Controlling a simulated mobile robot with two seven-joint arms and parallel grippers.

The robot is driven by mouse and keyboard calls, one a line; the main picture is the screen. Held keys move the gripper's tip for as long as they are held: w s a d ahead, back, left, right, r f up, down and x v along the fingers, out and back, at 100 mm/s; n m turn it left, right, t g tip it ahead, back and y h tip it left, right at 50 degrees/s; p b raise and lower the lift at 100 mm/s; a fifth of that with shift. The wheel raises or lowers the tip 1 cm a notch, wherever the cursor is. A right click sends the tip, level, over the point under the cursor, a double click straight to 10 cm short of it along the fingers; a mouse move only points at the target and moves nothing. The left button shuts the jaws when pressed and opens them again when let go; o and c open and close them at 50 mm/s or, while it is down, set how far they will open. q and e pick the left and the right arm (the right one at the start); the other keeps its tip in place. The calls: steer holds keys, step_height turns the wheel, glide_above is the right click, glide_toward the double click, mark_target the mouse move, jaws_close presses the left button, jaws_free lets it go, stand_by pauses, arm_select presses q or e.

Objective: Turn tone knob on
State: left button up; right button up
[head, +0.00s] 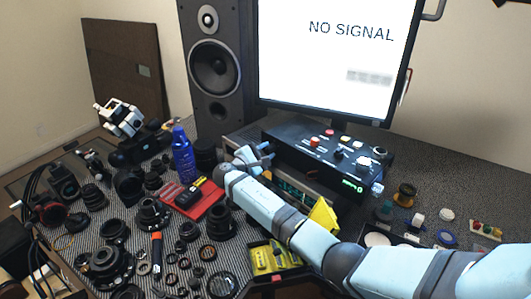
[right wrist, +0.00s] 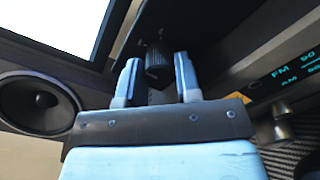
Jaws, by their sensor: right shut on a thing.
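A black ribbed knob (right wrist: 157,62), which I take to be the tone knob, stands between the two fingers of my right gripper (right wrist: 157,80) in the right wrist view. The gripper is shut on it, one finger on each side. No label or pointer mark on the knob can be read. In the head view my right gripper (head: 256,155) is at the left end of the radio (head: 296,192), beside the black control box, and the knob is hidden there. The radio's lit green FM/AM dial (right wrist: 296,68) shows at the right of the wrist view. My left gripper is not seen.
A black control box (head: 348,184) with coloured buttons sits above the radio, with a monitor (head: 330,45) behind. A speaker (head: 214,95) and a blue bottle (head: 183,155) stand left. Many lens parts and a red tray (head: 207,206) crowd the left table.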

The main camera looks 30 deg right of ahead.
steer(key=shift+f+m+b, duration=0.25)
steer(key=shift+m+b, duration=0.8)
steer(key=shift+m, duration=0.15)
steer(key=shift+m+b, duration=0.8)
steer(key=shift+m, duration=0.1)
steer(key=m+b, duration=0.3)
steer(key=shift+m+b, duration=1.3)
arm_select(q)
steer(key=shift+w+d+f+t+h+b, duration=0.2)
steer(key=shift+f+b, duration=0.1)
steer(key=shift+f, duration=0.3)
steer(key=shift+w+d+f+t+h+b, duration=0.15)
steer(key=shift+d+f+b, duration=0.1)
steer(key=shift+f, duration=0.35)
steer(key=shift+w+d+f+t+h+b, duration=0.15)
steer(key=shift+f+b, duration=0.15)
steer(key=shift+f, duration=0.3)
arm_select(e)
steer(key=shift+r+m, duration=0.2)
steer(key=shift+m, duration=0.8)
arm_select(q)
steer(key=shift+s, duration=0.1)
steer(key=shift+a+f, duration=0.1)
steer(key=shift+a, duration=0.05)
arm_select(e)
steer(key=o, duration=0.6)
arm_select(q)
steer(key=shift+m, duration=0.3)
